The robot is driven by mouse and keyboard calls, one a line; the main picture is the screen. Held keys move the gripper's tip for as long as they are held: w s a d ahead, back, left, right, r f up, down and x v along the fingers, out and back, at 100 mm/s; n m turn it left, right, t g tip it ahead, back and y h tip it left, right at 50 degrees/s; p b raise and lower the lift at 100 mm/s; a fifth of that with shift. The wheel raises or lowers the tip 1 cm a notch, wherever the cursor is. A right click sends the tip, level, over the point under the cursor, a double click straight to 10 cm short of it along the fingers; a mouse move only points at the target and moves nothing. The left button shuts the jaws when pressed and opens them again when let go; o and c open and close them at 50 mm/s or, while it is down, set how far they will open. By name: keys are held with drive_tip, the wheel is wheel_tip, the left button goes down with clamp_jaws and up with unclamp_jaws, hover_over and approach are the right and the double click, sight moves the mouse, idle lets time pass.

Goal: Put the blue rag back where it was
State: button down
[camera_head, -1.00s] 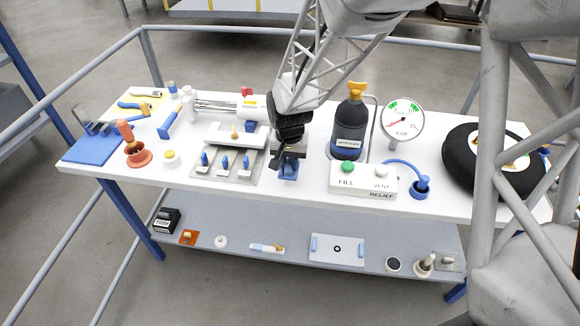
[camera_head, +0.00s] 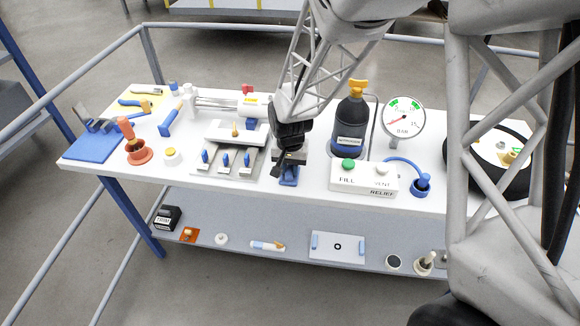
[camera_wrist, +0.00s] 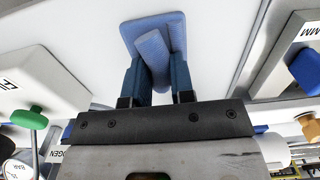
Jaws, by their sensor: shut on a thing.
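My gripper (camera_wrist: 157,82) points down at the white tabletop, with its fingers on either side of the blue rag (camera_wrist: 153,42). It is shut on the rag's raised, folded middle. The rag's flat blue part spreads at the tabletop beyond the fingertips; I cannot tell whether it rests fully on the top. In the head view the rag (camera_head: 288,181) shows as a small blue patch under my gripper (camera_head: 289,170), between the grey tray with blue-handled pieces and the FILL/VENT box.
The FILL/VENT box (camera_head: 363,178) stands close to the right, with a dark bottle (camera_head: 349,128) behind it. The grey tray (camera_head: 243,174) is close to the left. A pressure gauge (camera_head: 404,118) stands farther right. Some bare tabletop (camera_head: 312,195) lies in front.

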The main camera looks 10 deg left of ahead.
sight(290, 167)
drive_tip(key=shift+f, duration=0.15)
drive_tip(key=c, duration=1)
unclamp_jaws()
drive_tip(key=shift+r, duration=6.15)
